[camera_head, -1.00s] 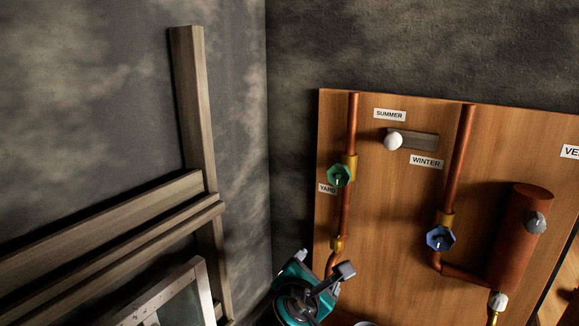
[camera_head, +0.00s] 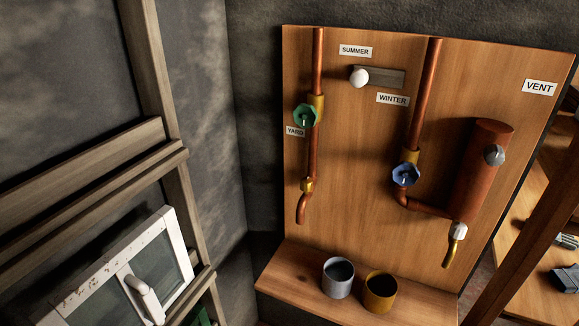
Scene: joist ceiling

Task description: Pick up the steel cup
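The steel cup (camera_head: 338,278) stands upright on the wooden shelf (camera_head: 290,270) at the foot of the pipe board. It is a plain grey cup, open at the top, with a dark inside. A yellow-brown, brass-coloured cup (camera_head: 379,293) stands close to its right. Nothing covers the steel cup. Neither of my grippers shows in the head view, so their position relative to the cup cannot be seen.
Above the shelf, the board (camera_head: 370,150) carries copper pipes, a green valve (camera_head: 305,115), a blue valve (camera_head: 405,174) and a copper cylinder (camera_head: 481,165). A spout (camera_head: 453,248) hangs right of the cups. A white-framed window (camera_head: 150,280) stands at lower left.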

